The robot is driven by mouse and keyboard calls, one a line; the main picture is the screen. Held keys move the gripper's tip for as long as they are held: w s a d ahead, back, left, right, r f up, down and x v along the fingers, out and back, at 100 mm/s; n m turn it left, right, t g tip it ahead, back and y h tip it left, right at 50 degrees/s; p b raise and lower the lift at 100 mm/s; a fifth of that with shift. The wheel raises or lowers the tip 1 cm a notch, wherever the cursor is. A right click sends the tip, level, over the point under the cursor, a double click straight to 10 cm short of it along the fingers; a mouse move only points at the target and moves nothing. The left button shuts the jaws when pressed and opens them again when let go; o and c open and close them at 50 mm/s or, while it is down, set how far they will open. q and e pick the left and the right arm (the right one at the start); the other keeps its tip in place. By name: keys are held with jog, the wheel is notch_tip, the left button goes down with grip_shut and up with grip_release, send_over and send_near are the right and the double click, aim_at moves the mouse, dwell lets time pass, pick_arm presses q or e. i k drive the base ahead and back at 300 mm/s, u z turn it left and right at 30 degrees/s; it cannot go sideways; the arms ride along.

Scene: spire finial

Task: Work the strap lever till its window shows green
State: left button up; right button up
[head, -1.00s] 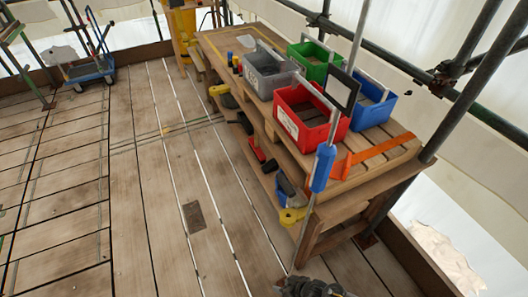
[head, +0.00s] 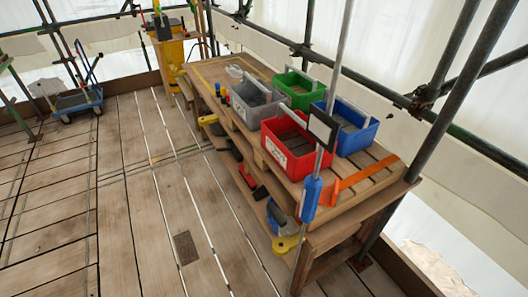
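An orange strap (head: 372,173) lies across the right end of the wooden workbench (head: 322,237). A small upright orange piece (head: 335,192) stands at the strap's near end, at the bench's front edge. It may be the strap lever, but I cannot tell for sure. No window or green mark can be made out on it at this size. A pole with a blue grip (head: 312,197) and a dark framed panel (head: 323,128) stands in front of the bench and partly covers this area. Neither of my grippers is in view.
Red (head: 292,150), blue (head: 352,138), green (head: 299,88) and grey (head: 258,103) bins stand on the bench. Tools lie on its lower shelf. Scaffold tubes (head: 440,100) run behind the right end. The plank floor (head: 150,220) left of the bench is mostly clear. A blue trolley (head: 78,102) stands far left.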

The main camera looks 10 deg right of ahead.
aim_at(283, 220)
jog(key=z, duration=2.4)
jog(key=k, duration=0.9)
jog(key=u, duration=0.7)
jog(key=i, duration=0.55)
